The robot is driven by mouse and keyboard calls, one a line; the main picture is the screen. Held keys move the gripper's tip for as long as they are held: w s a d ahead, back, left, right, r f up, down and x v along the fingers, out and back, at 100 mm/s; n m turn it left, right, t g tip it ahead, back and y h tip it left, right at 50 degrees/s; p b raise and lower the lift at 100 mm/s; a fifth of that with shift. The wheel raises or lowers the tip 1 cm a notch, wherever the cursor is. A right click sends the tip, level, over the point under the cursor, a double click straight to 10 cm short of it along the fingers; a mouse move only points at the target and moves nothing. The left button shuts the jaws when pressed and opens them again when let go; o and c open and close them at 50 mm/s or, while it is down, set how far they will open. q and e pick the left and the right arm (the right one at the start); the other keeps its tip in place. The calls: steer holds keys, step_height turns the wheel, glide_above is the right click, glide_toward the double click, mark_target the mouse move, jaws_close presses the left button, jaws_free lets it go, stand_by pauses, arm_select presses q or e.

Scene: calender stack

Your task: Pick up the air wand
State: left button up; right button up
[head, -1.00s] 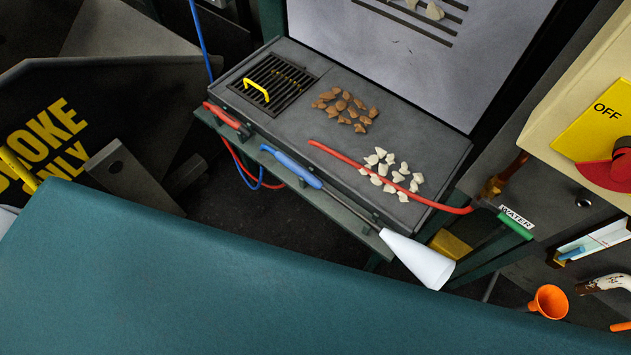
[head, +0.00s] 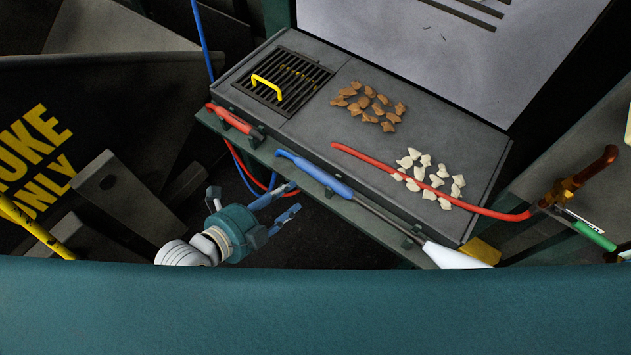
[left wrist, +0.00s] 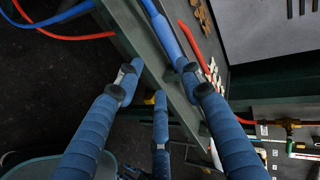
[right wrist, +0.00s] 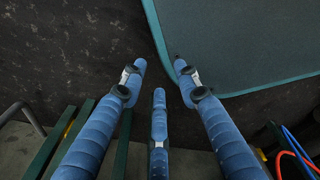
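The wand with a blue handle (head: 325,180), a thin metal shaft and a white cone (head: 452,257) lies in holders along the front ledge of the grey bench. Its blue handle also shows at the top of the left wrist view (left wrist: 166,36). My left gripper (head: 292,199) is open and empty, just below and left of the handle, apart from it in the head view. In the left wrist view its spread fingers (left wrist: 160,68) point toward the ledge and handle. My right gripper (right wrist: 159,65) is open and empty, out of the head view, near a teal panel edge.
A red-handled tool (head: 232,119) sits on the same ledge to the left. A red hose (head: 430,187) crosses the bench top (head: 320,115) among white pieces; brown pieces and a grate with a yellow handle (head: 267,87) lie behind. A teal surface (head: 320,310) fills the foreground.

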mark_target(314, 177)
arm_select(q)
steer(key=shift+m, duration=0.3)
steer(key=x, duration=0.3)
steer(key=r+x, duration=0.1)
steer(key=x, duration=0.2)
steer(key=d+p+x, duration=0.1)
steer(key=x, duration=0.2)
steer(key=shift+w+d+r, duration=0.1)
steer(key=shift+w+r, duration=0.05)
steer(key=shift+w, duration=0.1)
steer(key=shift+w+d+f, duration=0.25)
steer(key=shift+w+f, duration=0.05)
arm_select(e)
steer(key=shift+s+d+r, duration=0.25)
steer(key=shift+s+r, duration=0.1)
steer(key=shift+s, duration=0.05)
arm_select(q)
steer(key=shift+r, duration=0.1)
jaws_close()
arm_select(e)
steer(key=shift+d, duration=0.1)
